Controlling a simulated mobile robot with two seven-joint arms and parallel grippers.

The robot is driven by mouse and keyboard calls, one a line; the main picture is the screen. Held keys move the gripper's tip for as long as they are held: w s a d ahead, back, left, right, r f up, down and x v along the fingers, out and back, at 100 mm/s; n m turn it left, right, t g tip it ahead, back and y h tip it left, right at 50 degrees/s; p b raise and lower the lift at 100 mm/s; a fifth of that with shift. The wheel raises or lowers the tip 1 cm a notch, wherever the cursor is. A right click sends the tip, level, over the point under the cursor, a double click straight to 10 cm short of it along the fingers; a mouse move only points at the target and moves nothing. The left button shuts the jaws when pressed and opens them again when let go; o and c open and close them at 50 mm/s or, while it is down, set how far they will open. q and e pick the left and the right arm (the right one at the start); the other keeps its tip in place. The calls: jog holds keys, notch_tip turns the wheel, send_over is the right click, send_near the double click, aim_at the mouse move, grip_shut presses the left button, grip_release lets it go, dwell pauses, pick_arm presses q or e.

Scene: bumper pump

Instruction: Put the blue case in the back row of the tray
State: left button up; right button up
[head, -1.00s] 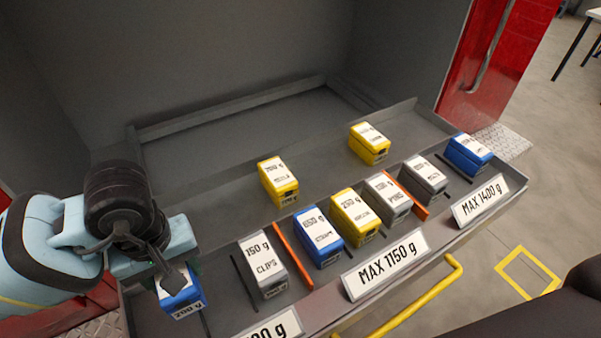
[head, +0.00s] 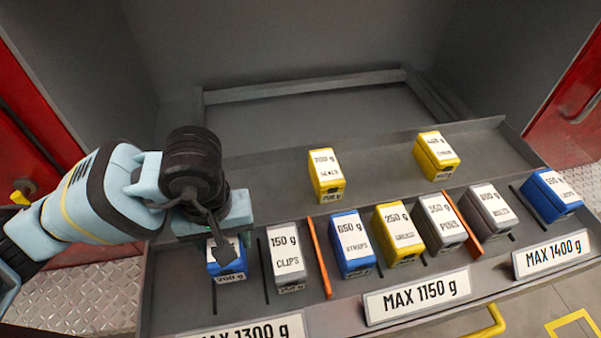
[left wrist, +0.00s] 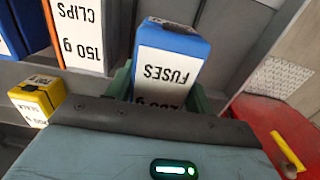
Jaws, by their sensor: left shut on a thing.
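My left gripper (head: 221,234) is shut on a blue case (head: 228,262) with a white label, at the left end of the tray's (head: 174,268) front row. In the left wrist view the case (left wrist: 176,45) reads FUSES and sits between the green fingers of the gripper (left wrist: 163,88). The gripper hides its upper part in the head view. I cannot tell whether the case touches the tray floor. The back row holds a yellow 700 g case (head: 326,177) near the middle and another yellow case (head: 436,157) at right. My right gripper is out of view.
The front row also holds a grey CLIPS case (head: 285,256), a blue STRAPS case (head: 352,245), a yellow case (head: 399,235), grey cases and a blue case (head: 553,196) at far right. Thin black and orange dividers (head: 319,258) stand between them. The back row's left part is clear.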

pick_arm(q)
jog(key=w, duration=0.5)
jog(key=w+f, duration=0.1)
jog(key=w, duration=0.4)
jog(key=w+a, duration=0.1)
jog(key=w, duration=0.4)
jog(key=shift+w+f+p, duration=0.2)
jog(key=shift+w+p, duration=0.05)
jog(key=shift+p, duration=0.1)
jog(key=shift+w, duration=0.1)
jog(key=shift+w+f, duration=0.15)
jog(key=shift+f, duration=1.6)
jog(key=shift+f, duration=0.2)
jog(key=o, duration=1.1)
jog(key=shift+c, duration=0.2)
